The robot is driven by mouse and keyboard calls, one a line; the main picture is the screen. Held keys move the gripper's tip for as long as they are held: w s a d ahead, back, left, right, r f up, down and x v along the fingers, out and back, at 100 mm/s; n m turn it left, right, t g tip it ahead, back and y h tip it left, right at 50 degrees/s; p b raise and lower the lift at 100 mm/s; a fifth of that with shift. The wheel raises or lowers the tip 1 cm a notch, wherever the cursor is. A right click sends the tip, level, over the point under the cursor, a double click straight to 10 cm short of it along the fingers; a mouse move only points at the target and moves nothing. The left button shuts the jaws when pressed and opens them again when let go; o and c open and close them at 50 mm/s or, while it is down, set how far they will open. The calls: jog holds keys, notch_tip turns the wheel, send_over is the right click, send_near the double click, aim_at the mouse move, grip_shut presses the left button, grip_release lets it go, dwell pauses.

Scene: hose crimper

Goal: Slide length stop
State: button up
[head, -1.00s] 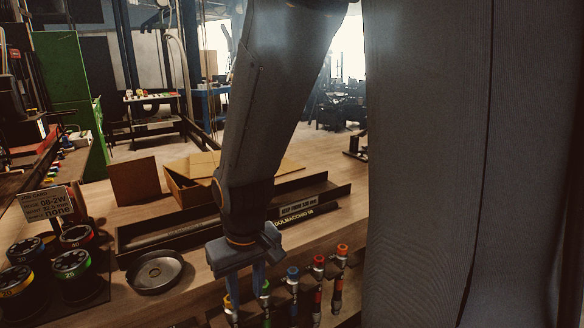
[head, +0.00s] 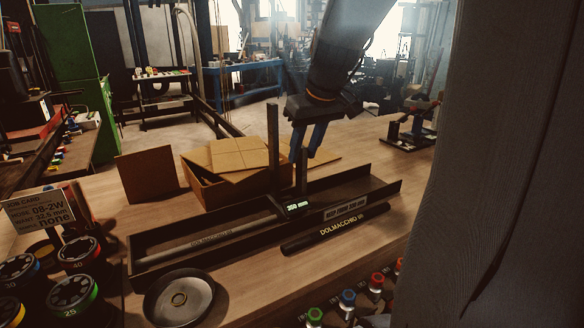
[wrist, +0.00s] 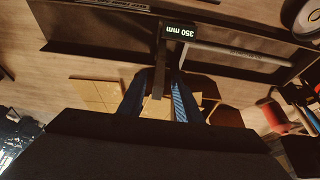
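The length stop is a dark slider with a lit display (head: 293,208) that appears to read 350 mm. It sits across a long dark trough (head: 150,263) on the bench, and dark upright bars rise near it. A grey hose (head: 212,240) lies in the trough, left of the stop. In the wrist view the 350 mm display (wrist: 179,32) is clear, and the stop's dark bar (wrist: 162,78) reaches in between my parted fingers (wrist: 158,110). I cannot tell whether they touch.
An open cardboard box (head: 210,188) stands behind the trough. A black labelled hose (head: 335,230) lies in front of it. A round metal dish (head: 180,316) and several numbered die sets (head: 72,295) are front left. Colour-capped fittings (head: 347,298) stand along the front.

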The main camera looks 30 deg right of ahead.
aim_at(298, 171)
jog(key=shift+p+x, duration=0.65)
jog(key=shift+x, duration=3.15)
jog(key=shift+s+d, duration=0.1)
jog(key=shift+s, duration=0.05)
grip_shut()
